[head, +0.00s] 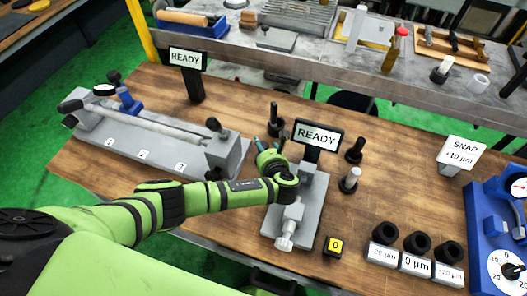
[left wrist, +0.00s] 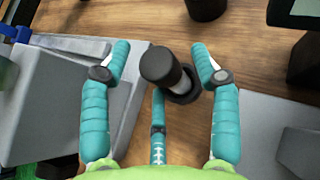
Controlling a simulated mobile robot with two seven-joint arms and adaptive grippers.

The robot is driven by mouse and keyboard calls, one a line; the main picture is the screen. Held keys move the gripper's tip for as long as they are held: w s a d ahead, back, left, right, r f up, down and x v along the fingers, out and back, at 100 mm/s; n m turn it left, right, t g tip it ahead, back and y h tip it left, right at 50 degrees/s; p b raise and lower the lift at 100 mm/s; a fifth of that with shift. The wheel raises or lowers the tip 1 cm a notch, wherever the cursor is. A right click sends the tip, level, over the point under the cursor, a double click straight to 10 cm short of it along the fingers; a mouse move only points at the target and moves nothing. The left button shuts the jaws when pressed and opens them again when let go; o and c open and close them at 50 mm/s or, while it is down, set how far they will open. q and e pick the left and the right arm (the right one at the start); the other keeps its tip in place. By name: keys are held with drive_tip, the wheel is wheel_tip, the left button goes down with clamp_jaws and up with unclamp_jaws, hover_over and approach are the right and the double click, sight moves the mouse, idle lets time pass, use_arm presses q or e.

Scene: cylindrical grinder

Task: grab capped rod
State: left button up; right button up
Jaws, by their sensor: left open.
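In the left wrist view a capped rod (left wrist: 164,66) with a black rounded cap, a short grey shaft and a dark round base stands between my left gripper's fingers. My left gripper (left wrist: 160,58) is open, with one teal finger on each side of the rod and a third below it; gaps show at both sides. In the head view the left gripper (head: 270,146) is low over the bench, between the long grey fixture and the small grey fixture. There it largely hides the rod. My right gripper is in neither view.
The long grey fixture (head: 150,140) is left of the gripper, the small grey fixture (head: 313,205) with a READY sign (head: 317,136) right. A dark post (head: 274,113) stands behind it. Other posts (head: 355,150) and black rings (head: 418,243) stand right. Bare wood lies between.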

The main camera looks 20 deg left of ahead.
use_arm(q)
drive_tip(key=shift+r, duration=0.1)
clamp_jaws()
drive_tip(key=shift+w+r, duration=0.1)
